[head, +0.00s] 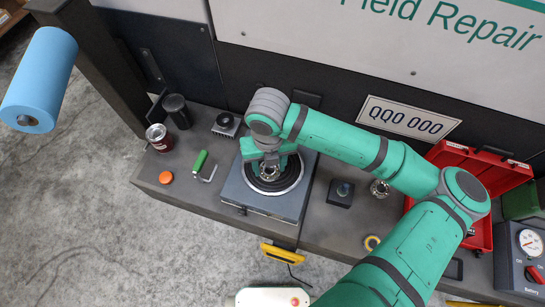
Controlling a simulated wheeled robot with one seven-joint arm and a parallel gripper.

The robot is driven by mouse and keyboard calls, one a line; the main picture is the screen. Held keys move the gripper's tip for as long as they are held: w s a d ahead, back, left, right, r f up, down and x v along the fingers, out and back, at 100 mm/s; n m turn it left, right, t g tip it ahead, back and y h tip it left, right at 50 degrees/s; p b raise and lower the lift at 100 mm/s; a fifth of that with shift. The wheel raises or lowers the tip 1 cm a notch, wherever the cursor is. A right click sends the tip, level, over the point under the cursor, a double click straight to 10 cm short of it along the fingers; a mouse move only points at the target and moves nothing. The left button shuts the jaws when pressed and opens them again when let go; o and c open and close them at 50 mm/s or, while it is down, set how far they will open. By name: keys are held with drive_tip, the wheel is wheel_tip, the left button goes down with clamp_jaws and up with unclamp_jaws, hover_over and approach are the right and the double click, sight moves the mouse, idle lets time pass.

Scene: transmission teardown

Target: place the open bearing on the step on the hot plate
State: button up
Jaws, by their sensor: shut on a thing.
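The hot plate (236,190) is a grey box on the step with a dark, ringed round plate on top. My gripper (268,167) points down over the middle of that plate. It is shut on a small metallic ring that looks like the open bearing (269,175). The bearing is over the plate's centre; whether it touches the surface cannot be told from this angle. The fingers and wrist hide part of it. Another metallic ring-shaped part (380,188) lies on the step to the right.
Left of the hot plate are a green-handled tool (199,161), an orange cap (166,177) and a can (158,137). A yellow item (282,253) hangs at the front edge.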

drive_tip(key=w+f, duration=0.5)
drive_tip(key=w+d+f, duration=0.1)
drive_tip(key=w+f, duration=0.1)
drive_tip(key=shift+w+f, duration=0.15)
drive_tip(key=shift+w, duration=0.2)
drive_tip(key=shift+f, duration=1.5)
drive_tip(key=shift+f, duration=0.15)
drive_tip(key=o, duration=1.2)
drive_tip(key=shift+c, duration=0.2)
wheel_tip(320, 180, up, 12)
drive_tip(key=shift+r, duration=0.2)
